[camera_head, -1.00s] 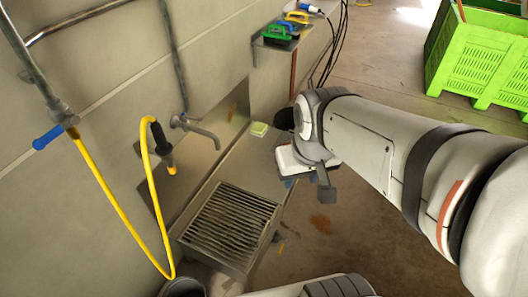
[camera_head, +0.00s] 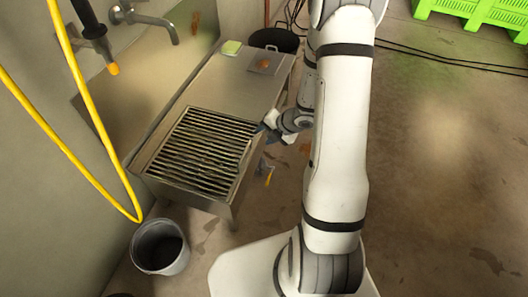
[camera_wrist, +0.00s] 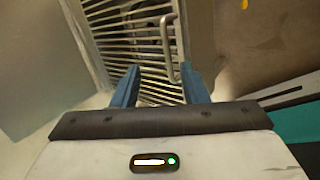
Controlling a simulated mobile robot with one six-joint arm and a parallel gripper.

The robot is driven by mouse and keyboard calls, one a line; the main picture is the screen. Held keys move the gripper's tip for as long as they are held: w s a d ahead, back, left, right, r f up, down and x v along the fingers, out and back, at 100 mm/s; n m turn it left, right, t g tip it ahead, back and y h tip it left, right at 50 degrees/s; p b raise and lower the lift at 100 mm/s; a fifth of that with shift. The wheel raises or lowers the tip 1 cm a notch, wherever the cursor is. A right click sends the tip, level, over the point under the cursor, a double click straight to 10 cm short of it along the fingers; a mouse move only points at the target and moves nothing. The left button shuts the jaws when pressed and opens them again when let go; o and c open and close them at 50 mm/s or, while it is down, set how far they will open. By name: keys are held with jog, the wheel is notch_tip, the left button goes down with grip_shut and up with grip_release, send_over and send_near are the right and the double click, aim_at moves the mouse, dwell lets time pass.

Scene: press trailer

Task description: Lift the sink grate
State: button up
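The sink grate (camera_head: 203,152), a panel of parallel metal slats, lies in the steel sink (camera_head: 155,183) at the near end of the counter. In the wrist view the grate (camera_wrist: 112,22) shows beyond the fingers, with a U-shaped metal handle (camera_wrist: 167,48) along its right side. My gripper (camera_head: 268,124) is at the grate's right edge in the head view. In the wrist view my gripper (camera_wrist: 160,68) has its two blue fingers spread, with the handle's near end between them in the picture, closer to the right finger. Whether they touch it cannot be told.
A grey bucket (camera_head: 160,247) stands on the floor below the sink's near end. A yellow hose (camera_head: 80,165) hangs at the left. A faucet (camera_head: 150,18) reaches over the counter, where a green sponge (camera_head: 231,47) lies.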

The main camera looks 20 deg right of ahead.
aim_at(245, 152)
jog(key=shift+n+y, duration=0.6)
jog(key=shift+n, duration=0.1)
jog(key=a+f+b, duration=0.2)
jog(key=f, duration=0.1)
jog(key=w+a+f+b, duration=0.1)
jog(key=a+f+b, duration=0.1)
jog(key=f, duration=0.1)
jog(key=w+a+f+b, duration=0.1)
jog(key=f+b, duration=0.2)
jog(key=f, duration=0.1)
jog(key=shift+w+a, duration=0.1)
jog(key=shift+a, duration=0.3)
jog(key=shift+b+x, duration=0.6)
jog(key=shift+x, duration=0.3)
jog(key=shift+a, duration=0.15)
grip_shut()
